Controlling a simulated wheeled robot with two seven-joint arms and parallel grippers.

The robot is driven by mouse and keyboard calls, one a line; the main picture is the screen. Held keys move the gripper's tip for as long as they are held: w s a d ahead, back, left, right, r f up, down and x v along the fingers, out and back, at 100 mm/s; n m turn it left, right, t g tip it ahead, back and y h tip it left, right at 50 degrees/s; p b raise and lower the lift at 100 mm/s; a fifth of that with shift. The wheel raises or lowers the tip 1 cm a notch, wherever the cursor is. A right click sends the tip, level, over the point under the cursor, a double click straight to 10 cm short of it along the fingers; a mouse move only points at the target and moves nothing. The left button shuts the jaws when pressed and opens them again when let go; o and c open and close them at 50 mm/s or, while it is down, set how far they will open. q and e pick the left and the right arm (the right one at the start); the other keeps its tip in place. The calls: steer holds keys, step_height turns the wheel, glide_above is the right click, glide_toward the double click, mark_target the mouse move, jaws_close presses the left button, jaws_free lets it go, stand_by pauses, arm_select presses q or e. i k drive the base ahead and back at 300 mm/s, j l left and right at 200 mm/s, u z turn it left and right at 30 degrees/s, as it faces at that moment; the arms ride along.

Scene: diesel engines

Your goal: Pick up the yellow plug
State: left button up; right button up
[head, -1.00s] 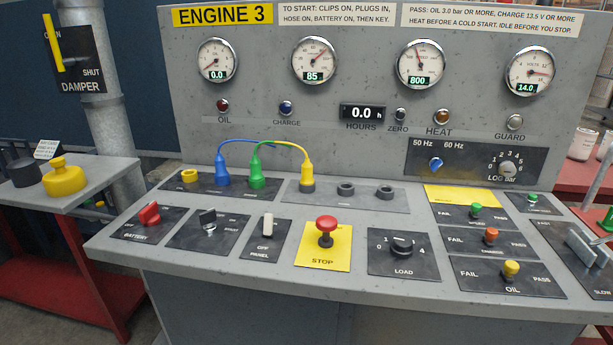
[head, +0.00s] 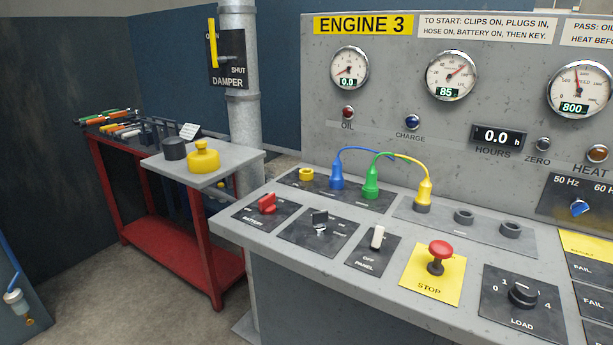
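The yellow plug (head: 423,188) stands upright in the left socket of the grey socket strip on the Engine 3 console. A thin cable arcs from its top toward the blue plug (head: 337,176) and green plug (head: 371,182). Those two stand upright on the dark plate to the left. I cannot tell exactly how the cables join at the yellow plug. A yellow socket ring (head: 306,174) at the left end of the dark plate is empty. Neither gripper shows in the head view.
Two empty dark sockets (head: 464,216) lie right of the yellow plug. The red stop button (head: 440,250), white panel switch (head: 377,238) and red battery switch (head: 267,204) rise in front. A side shelf (head: 170,172) holds a yellow cap (head: 203,160). A red tool bench (head: 208,262) stands at left.

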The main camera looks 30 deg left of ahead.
mark_target(425, 186)
steer(key=i+j, duration=0.1)
steer(key=j, duration=0.95)
steer(key=i+j+u, duration=0.1)
steer(key=j, duration=0.4)
steer(key=i+j, duration=0.15)
steer(key=j, duration=0.35)
